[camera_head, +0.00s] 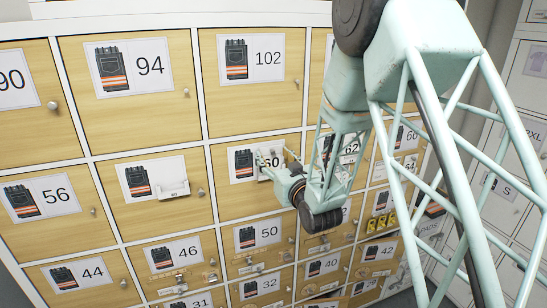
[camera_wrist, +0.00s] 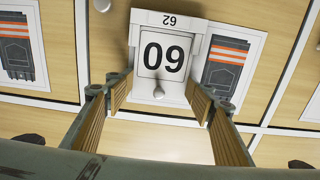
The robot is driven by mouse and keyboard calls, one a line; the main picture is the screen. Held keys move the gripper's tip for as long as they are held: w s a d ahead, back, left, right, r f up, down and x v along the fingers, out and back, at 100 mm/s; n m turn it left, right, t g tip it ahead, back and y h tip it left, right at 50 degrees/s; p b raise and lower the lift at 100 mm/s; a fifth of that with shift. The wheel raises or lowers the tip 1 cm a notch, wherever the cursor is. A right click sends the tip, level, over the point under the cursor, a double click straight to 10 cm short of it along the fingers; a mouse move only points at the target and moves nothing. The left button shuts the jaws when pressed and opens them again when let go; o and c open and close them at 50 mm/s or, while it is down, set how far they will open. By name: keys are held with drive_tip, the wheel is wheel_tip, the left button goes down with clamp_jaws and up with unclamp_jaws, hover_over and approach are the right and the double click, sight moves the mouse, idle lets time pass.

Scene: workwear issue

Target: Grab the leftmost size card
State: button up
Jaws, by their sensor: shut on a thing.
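A white size card reading 60 (camera_wrist: 165,55) appears upside down in the wrist view, with a small grey knob (camera_wrist: 158,93) at its edge. It sits in or against a white holder (camera_wrist: 168,19) marked with small digits that look like 62. In the head view the card (camera_head: 267,163) is on a middle-row door, partly covered by my gripper (camera_head: 282,164). My gripper, also seen in the wrist view (camera_wrist: 160,82), has one finger at each side of the card and is shut on it. Exact finger contact is hard to see.
A white holder (camera_head: 173,188) is on the door to the left; no number is readable there. Wooden locker doors with trouser signs and round knobs surround the card, such as 94 (camera_head: 128,66) and 56 (camera_head: 42,198). White lockers (camera_head: 520,70) stand at right.

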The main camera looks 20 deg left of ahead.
drive_tip(key=shift+r+b, duration=0.4)
drive_tip(key=shift+r, duration=1.8)
drive_tip(key=shift+s, duration=0.1)
drive_tip(key=b, duration=0.7)
approach(271, 141)
drive_tip(key=shift+v, duration=1)
drive_tip(key=shift+s+a, duration=0.15)
drive_tip(key=shift+a, duration=0.1)
idle(0.3)
